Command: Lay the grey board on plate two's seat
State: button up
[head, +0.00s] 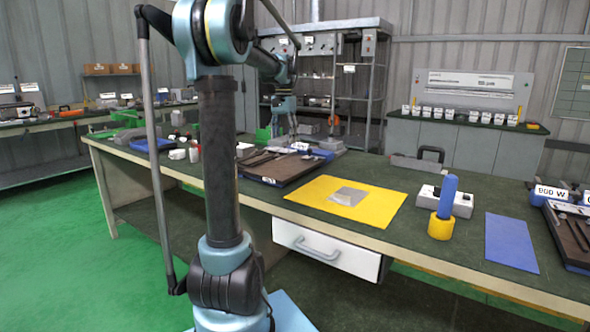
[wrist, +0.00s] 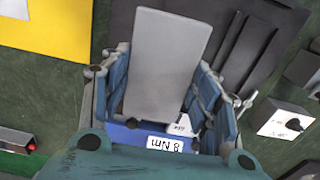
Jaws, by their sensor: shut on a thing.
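My gripper (wrist: 162,75) is shut on the grey board (wrist: 168,50), a flat plain plate with its far end sticking out beyond the fingers in the wrist view. In the head view my gripper (head: 283,138) hangs over the far part of the green bench, left of the yellow mat; the held board is not clear there. A flat grey plate (head: 348,196) lies on the yellow mat (head: 310,194). The wrist view shows a corner of it at the upper left (wrist: 14,8). I cannot read which plate is number two, and its seat is not distinguishable.
A dark tool tray (head: 275,168) lies left of the mat, near my gripper. A blue item with an "8 Nm" label (wrist: 172,145) is below the gripper. A blue cylinder in a yellow holder (head: 446,205) and a blue mat (head: 511,243) are to the right.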

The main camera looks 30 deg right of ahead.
aim_at(288, 166)
jog(key=shift+s+d+r, duration=0.15)
jog(key=shift+s+d, duration=0.2)
jog(key=shift+d, duration=0.2)
jog(key=shift+s+d+f, duration=0.1)
jog(key=shift+d+f, duration=0.1)
jog(key=shift+f, duration=4.7)
jog(key=shift+f, duration=0.1)
jog(key=o, duration=1.1)
jog(key=shift+c, duration=0.2)
